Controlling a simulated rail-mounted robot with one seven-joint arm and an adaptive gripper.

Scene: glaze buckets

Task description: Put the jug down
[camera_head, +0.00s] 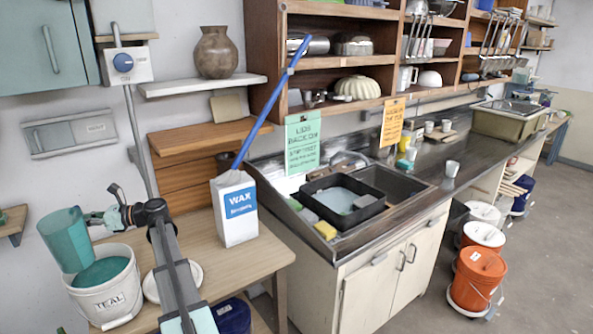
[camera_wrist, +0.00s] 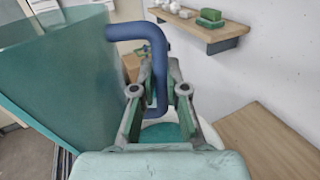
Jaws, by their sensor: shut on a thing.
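The jug (camera_head: 65,240) is teal and slightly tilted in the head view. It shows above the left side of a white bucket (camera_head: 108,304) labelled TEAL that holds teal glaze; whether it touches the rim is unclear. In the wrist view the jug (camera_wrist: 62,95) fills the left side, with its blue handle (camera_wrist: 158,70) towards me. My gripper (camera_head: 103,217) is shut on the handle, with its fingers (camera_wrist: 160,100) on both sides of it. Part of the glaze and bucket shows below the fingers in the wrist view.
A white WAX box (camera_head: 235,212) with a blue stick stands on the wooden table (camera_head: 262,262). A white round lid (camera_head: 150,288) lies partly behind my arm. The table's front right is bare. A small shelf with green blocks (camera_wrist: 210,18) is on the wall.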

